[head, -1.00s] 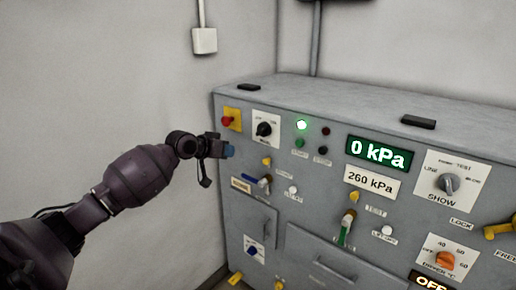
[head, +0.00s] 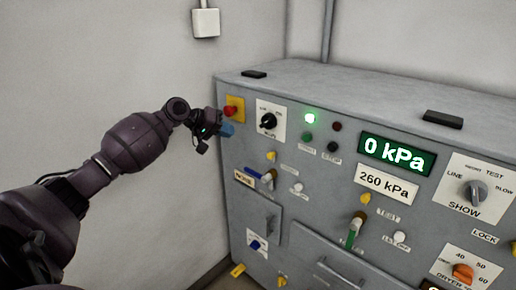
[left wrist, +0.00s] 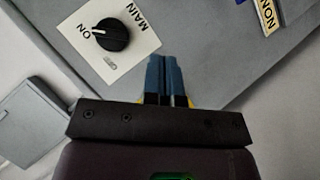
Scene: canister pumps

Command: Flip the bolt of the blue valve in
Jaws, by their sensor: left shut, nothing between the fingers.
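The blue valve (head: 265,180) is on the left part of the grey panel front, beside a NONE label, with its blue handle slanting. A small yellow piece (head: 270,156), which looks like its bolt, sits just above it. My left gripper (head: 227,131) has blue fingertips and is shut and empty. It is up and left of the valve, in front of the panel's left edge below the red button. In the left wrist view the closed fingertips (left wrist: 165,76) point at the panel near the MAIN knob. The valve's bolt does not show clearly there. My right gripper is not in view.
The MAIN knob (head: 268,121), the red button (head: 232,110) and a lit green lamp (head: 310,118) are close by. A green-handled valve (head: 353,231) and a display reading 0 kPa (head: 397,152) are further right. Wall is left of the panel.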

